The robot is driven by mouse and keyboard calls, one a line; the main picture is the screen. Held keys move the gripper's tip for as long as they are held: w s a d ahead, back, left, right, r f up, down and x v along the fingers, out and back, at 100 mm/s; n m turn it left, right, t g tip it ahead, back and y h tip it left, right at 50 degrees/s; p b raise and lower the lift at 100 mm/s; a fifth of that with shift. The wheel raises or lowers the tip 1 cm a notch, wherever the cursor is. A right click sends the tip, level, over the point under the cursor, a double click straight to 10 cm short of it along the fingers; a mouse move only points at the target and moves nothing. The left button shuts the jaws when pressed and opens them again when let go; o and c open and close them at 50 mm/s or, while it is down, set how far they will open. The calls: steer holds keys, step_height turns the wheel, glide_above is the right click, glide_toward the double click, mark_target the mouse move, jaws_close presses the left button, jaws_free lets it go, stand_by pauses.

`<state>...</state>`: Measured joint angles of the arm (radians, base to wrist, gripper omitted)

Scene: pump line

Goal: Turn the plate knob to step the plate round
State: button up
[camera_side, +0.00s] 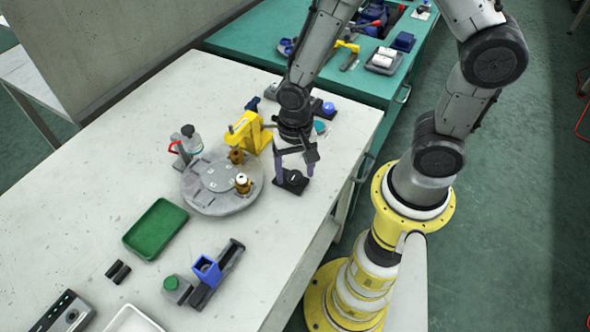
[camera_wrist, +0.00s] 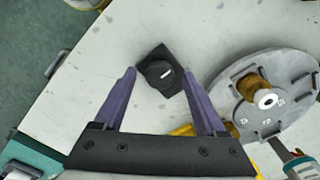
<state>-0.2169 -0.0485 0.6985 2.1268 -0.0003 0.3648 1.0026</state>
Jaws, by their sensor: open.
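The plate knob (camera_wrist: 159,73) is a round black knob with a white mark, on a black square base. In the wrist view it lies ahead of and between the two purple fingers of my gripper (camera_wrist: 158,77), which are apart and empty. In the side view my gripper (camera_side: 294,166) points down over the knob's black base (camera_side: 291,182); the knob itself is partly hidden there. The round grey plate (camera_side: 214,204) is left of the knob and carries brass-coloured pieces (camera_side: 242,183). The plate also shows at the right of the wrist view (camera_wrist: 292,127).
A yellow bracket (camera_side: 250,130) stands just behind the plate, close to my gripper. A green tray (camera_side: 156,228) and a blue fixture (camera_side: 207,270) are nearer the front. Table between is clear.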

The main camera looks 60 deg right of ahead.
steer(key=shift+f, duration=0.2)
jaws_close()
stand_by(0.3)
